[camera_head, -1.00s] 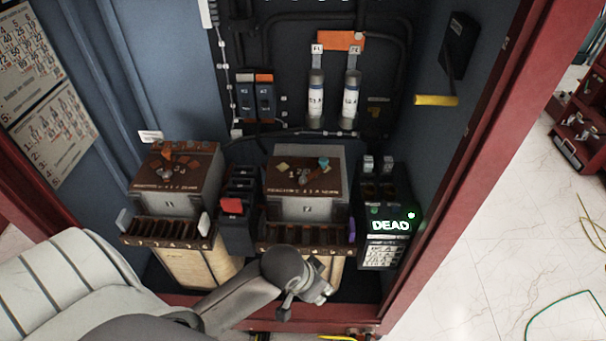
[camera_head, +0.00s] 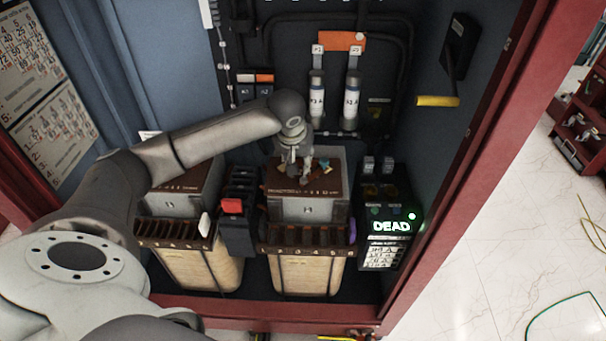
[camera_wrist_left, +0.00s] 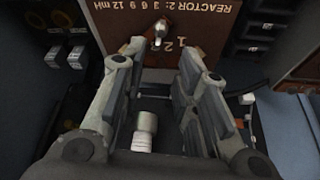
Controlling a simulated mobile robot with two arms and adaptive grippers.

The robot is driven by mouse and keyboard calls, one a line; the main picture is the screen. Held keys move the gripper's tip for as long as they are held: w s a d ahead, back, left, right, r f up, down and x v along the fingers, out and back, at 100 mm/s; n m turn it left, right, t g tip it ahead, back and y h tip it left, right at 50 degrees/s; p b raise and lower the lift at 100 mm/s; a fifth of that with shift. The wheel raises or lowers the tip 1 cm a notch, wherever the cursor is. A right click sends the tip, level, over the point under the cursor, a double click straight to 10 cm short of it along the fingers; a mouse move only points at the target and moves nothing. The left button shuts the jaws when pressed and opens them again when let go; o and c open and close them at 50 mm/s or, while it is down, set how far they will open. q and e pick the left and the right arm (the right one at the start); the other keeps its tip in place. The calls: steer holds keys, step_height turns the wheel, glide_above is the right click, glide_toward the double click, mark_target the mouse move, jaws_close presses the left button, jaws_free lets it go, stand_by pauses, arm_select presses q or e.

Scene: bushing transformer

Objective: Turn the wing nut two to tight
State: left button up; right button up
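My left gripper (camera_head: 302,178) hangs from above over the brown top plate (camera_head: 332,190) of the right-hand reactor block and hides much of it. In the wrist view the gripper (camera_wrist_left: 166,70) is open, with its fingers wide apart and nothing between the tips. That view shows the plate (camera_wrist_left: 205,38) lettered "REACTOR 2: 3 6 9 12 mH". A small metal post or nut (camera_wrist_left: 160,32) stands on it, beyond the gap between the tips. I cannot tell whether it is wing nut two. In the head view a small teal piece (camera_head: 324,163) shows beside the gripper. My right gripper is not in view.
A second reactor block (camera_head: 183,203) stands left, partly behind my left arm. Between the blocks is a black unit with a red switch (camera_head: 232,206). A lit "DEAD" meter (camera_head: 390,227) stands right. Two fuse tubes (camera_head: 352,98) and a yellow-handled lever (camera_head: 437,101) are above.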

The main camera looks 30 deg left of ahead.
mark_target(303, 176)
arm_select(q)
steer(key=p+x, duration=0.1)
steer(key=x, duration=0.9)
steer(key=shift+w+f, duration=0.15)
steer(key=shift+f, duration=0.15)
jaws_close()
